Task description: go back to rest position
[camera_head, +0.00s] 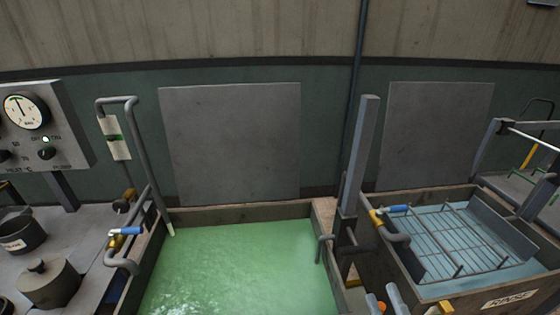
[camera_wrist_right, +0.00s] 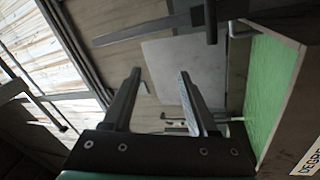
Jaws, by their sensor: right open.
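My left gripper is not in view.
A tank of green liquid (camera_head: 240,265) fills the lower middle, and also shows in the right wrist view (camera_wrist_right: 268,85). The rinse tank (camera_head: 515,298) with a wire rack (camera_head: 450,245) is at right. Pots (camera_head: 48,285) and a gauge panel (camera_head: 38,125) are at left. A grey post (camera_head: 360,150) rises between the tanks.

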